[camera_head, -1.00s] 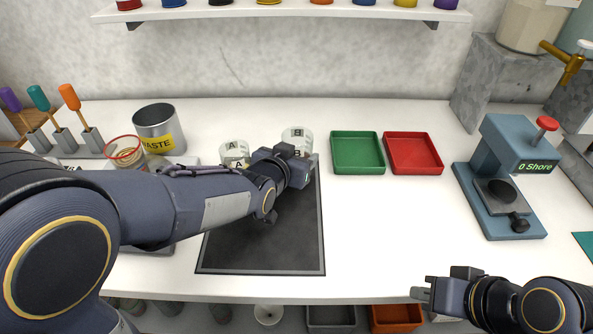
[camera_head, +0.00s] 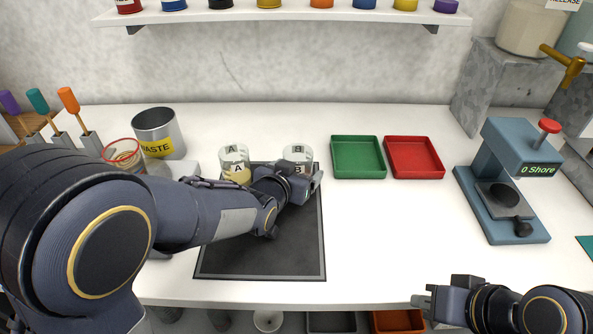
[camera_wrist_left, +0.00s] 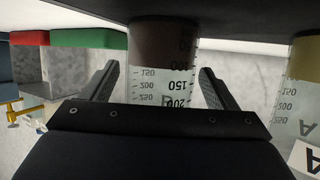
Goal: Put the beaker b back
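Beaker b (camera_head: 298,152) is a clear glass with a "B" label, upright near the far right corner of the dark mat (camera_head: 262,258). My left gripper (camera_head: 312,180) is at its near side and hides its lower part in the head view. In the left wrist view, whose picture is upside down, beaker b (camera_wrist_left: 160,85) stands between the spread fingers with a gap on each side. Its contents look dark brown and its base meets the dark surface. My right gripper (camera_head: 424,300) is low at the table's front edge, fingers apart, empty.
Beaker A (camera_head: 235,165), with yellowish contents, stands close left of beaker b. The green tray (camera_head: 357,175) and red tray (camera_head: 413,174) lie to the right, with a blue scale (camera_head: 520,235) beyond. A waste can (camera_head: 158,150) stands left.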

